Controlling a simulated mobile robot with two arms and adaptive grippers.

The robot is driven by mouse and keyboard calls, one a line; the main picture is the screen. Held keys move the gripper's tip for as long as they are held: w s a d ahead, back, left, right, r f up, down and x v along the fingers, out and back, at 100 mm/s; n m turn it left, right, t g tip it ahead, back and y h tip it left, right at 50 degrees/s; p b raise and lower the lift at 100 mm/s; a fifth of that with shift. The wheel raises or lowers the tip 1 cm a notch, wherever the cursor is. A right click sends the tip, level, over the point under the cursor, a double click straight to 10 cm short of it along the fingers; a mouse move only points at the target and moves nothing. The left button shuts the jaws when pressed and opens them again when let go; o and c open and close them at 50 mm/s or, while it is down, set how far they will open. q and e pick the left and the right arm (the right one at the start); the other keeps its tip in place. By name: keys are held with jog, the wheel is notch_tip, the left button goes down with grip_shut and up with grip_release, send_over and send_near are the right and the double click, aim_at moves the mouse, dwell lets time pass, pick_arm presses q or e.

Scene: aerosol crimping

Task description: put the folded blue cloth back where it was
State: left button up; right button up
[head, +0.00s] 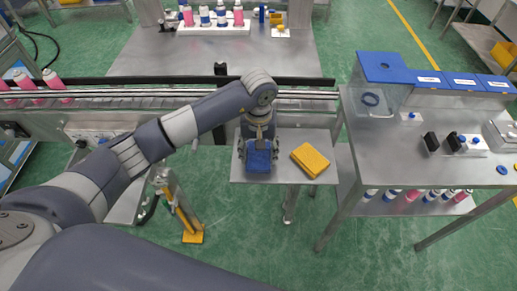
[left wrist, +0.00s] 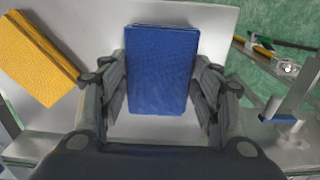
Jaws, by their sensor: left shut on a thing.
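The folded blue cloth (head: 258,161) is between the fingers of my left gripper (head: 258,150), over the small grey side table (head: 245,178). In the left wrist view the cloth (left wrist: 160,68) stands between both fingers of the left gripper (left wrist: 162,95), which is shut on it. I cannot tell whether the cloth touches the table top. A folded yellow cloth (head: 310,160) lies on the same table, to the right of the blue one and apart from it. My right gripper is not in view.
A conveyor (head: 140,95) runs behind the small table. A larger steel table (head: 370,185) with blue-lidded bins and black fixtures stands close on the right. A yellow foot pedal (head: 193,236) is on the green floor at front left.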

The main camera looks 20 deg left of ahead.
pick_arm(q)
jog(key=shift+f, duration=0.3)
jog(key=shift+f+b, duration=0.25)
jog(key=shift+b, duration=0.1)
jog(key=o, duration=0.9)
jog(key=shift+r, duration=0.1)
jog(key=shift+o, duration=0.2)
jog(key=shift+r, duration=0.1)
